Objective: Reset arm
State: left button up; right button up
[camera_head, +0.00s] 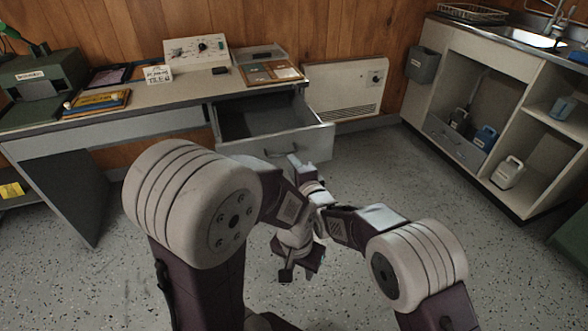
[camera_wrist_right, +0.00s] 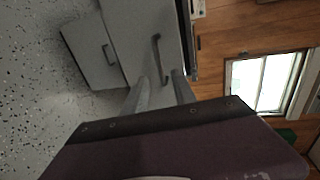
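My two arms cross in front of me in the head view. My left gripper (camera_head: 287,272) is the lower one, over bare floor; its finger gap is not clear. My right gripper (camera_head: 293,164) is the upper one, close to the front of the pulled-out desk drawer (camera_head: 262,118). In the right wrist view its two fingers (camera_wrist_right: 159,92) stand apart with nothing held between them. A dark drawer handle (camera_wrist_right: 158,58) shows just beyond the fingertips; I cannot tell whether they touch it. Parts of both grippers are hidden by my arm links.
The desk (camera_head: 150,98) holds a control box (camera_head: 196,50), a tray (camera_head: 268,72) and a yellow-covered book (camera_head: 98,102). A white heater (camera_head: 345,90) hangs on the wall. A sink cabinet (camera_head: 470,80) stands right. Speckled floor lies clear between them.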

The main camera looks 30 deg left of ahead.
jog(key=shift+w+a+f, duration=0.1)
jog(key=shift+a, duration=0.05)
